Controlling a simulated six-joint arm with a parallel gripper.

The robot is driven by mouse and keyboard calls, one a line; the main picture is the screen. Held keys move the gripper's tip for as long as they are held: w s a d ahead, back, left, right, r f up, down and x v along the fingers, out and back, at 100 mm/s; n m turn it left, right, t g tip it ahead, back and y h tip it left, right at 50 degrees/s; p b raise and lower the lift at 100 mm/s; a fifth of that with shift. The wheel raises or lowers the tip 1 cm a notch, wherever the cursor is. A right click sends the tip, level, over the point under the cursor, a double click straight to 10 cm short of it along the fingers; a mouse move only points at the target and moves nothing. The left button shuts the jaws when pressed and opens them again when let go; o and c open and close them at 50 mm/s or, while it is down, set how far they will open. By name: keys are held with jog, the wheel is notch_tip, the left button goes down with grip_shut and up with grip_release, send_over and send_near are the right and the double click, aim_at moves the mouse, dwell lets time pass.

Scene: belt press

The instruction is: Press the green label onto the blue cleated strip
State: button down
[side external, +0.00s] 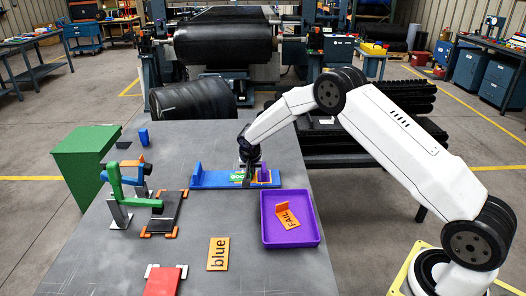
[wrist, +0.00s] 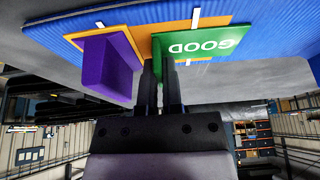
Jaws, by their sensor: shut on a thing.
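The blue cleated strip (side external: 212,180) lies across the table, with a raised blue block at its left end. Its ribbed surface fills the top of the wrist view (wrist: 285,25). The green label (wrist: 205,42), printed GOOD, is at the strip, over or on an orange patch (wrist: 138,33) with white marks; I cannot tell whether it touches. In the side view my gripper (side external: 249,180) hides part of the label (side external: 237,176).
A purple block (wrist: 108,62) stands on the strip close beside my fingers. A purple tray (side external: 290,241) in front holds an orange FAIL label (side external: 288,216). An orange "blue" plate (side external: 218,254), a red plate (side external: 163,281) and a green-armed fixture (side external: 116,187) stand left.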

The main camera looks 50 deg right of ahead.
jog(key=shift+f, duration=0.1)
jog(key=c, duration=0.7)
grip_release()
jog(key=v, duration=0.8)
jog(key=v, duration=0.7)
dwell(1.5)
jog(key=shift+s, duration=0.15)
dwell(0.3)
